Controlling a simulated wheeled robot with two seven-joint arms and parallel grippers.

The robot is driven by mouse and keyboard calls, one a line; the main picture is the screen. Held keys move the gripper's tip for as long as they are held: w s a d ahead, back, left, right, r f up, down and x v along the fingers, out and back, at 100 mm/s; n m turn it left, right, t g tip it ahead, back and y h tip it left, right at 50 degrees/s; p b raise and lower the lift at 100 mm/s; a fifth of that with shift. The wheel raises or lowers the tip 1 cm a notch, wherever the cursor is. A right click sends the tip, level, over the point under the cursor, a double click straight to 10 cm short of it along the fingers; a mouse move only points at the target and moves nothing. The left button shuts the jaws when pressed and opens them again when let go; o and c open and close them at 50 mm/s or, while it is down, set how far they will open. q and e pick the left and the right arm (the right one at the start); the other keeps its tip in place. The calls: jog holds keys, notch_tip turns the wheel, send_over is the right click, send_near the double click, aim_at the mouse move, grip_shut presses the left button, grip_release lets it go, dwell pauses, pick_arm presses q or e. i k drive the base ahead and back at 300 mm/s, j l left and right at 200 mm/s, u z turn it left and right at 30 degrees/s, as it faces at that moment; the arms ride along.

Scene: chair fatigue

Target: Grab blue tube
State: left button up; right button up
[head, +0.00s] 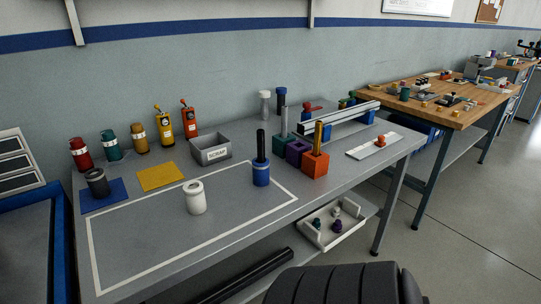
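A blue tube-shaped piece (261,177) stands upright on the grey workbench (230,235), near the right side of a white-outlined area. A dark rod (260,146) rises from its top. A white cylinder (195,199) stands to its left, inside the outline, with a clear gap between them. Neither of my grippers shows in the head view, and nothing is touching the blue piece.
A grey scrap bin (211,152) stands behind it. Orange (314,164) and purple blocks stand close on its right. A dark cylinder (97,184) sits at a blue mat (104,203). A ribbed black shape (345,287) fills the bottom edge. The outlined area's front is clear.

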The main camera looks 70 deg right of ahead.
aim_at(261, 171)
jog(key=i+l+z, duration=0.1)
jog(key=z, duration=0.4)
jog(key=i+z, duration=0.2)
jog(key=z, duration=0.25)
jog(key=i+z, duration=0.15)
jog(key=z, duration=0.35)
jog(key=i+z, duration=0.2)
jog(key=z, duration=0.3)
jog(key=i+j+z, duration=0.1)
jog(key=z, duration=0.35)
jog(key=i+j+z, duration=0.1)
jog(key=j+z, duration=0.15)
jog(key=z, duration=0.25)
